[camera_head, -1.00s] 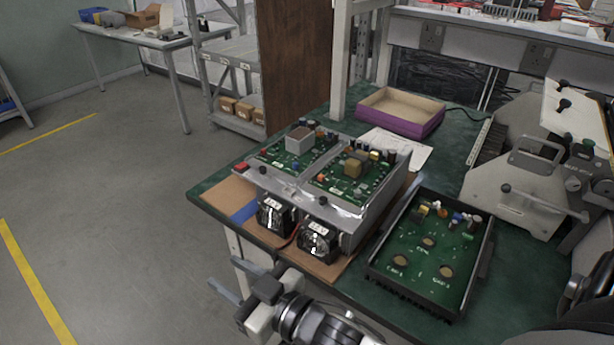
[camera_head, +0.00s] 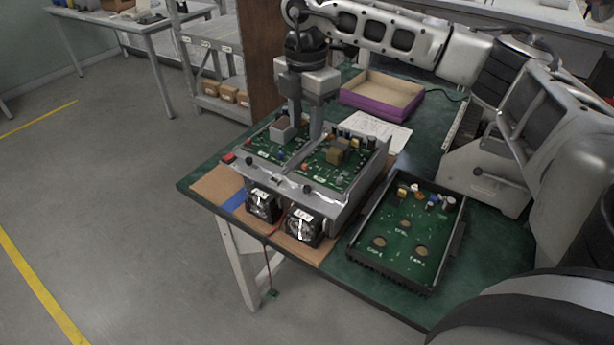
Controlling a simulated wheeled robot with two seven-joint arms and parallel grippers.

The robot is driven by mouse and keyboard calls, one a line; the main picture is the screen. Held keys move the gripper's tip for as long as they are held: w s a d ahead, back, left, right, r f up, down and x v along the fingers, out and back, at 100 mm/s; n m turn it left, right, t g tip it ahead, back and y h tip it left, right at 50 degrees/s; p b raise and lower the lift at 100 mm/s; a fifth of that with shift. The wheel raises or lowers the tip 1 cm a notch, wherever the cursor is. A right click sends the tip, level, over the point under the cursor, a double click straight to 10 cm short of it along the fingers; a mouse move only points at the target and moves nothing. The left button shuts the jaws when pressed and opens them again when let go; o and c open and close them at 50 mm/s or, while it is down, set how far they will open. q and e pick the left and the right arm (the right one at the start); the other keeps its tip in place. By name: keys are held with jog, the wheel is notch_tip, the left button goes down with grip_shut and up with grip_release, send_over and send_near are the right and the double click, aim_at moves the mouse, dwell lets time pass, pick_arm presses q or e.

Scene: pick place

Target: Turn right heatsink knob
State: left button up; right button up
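A grey metal unit (camera_head: 347,209) stands near the table's front left corner, with two green circuit boards on top and two black fans in front. A black heatsink knob (camera_head: 307,189) sits at the right of its front top edge; a similar left knob (camera_head: 249,161) is farther left. My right gripper (camera_head: 306,130) points down over the back middle of the unit, behind both knobs. Its two fingers are apart with nothing seen between them. Whether the fingertips touch the unit cannot be told. My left gripper is not in view.
A black tray (camera_head: 452,243) with a green board lies right of the unit. A purple open box (camera_head: 376,108) and a paper sheet (camera_head: 378,133) lie behind. A red cable hangs off the front edge. My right arm spans the upper right.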

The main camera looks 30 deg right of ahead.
aim_at(307, 187)
jog(key=f+p, duration=0.1)
jog(key=f, duration=0.6)
jog(key=f+p, duration=0.1)
jog(key=f, duration=0.7)
jog(key=shift+d+f, duration=0.2)
jog(key=shift+f, duration=0.1)
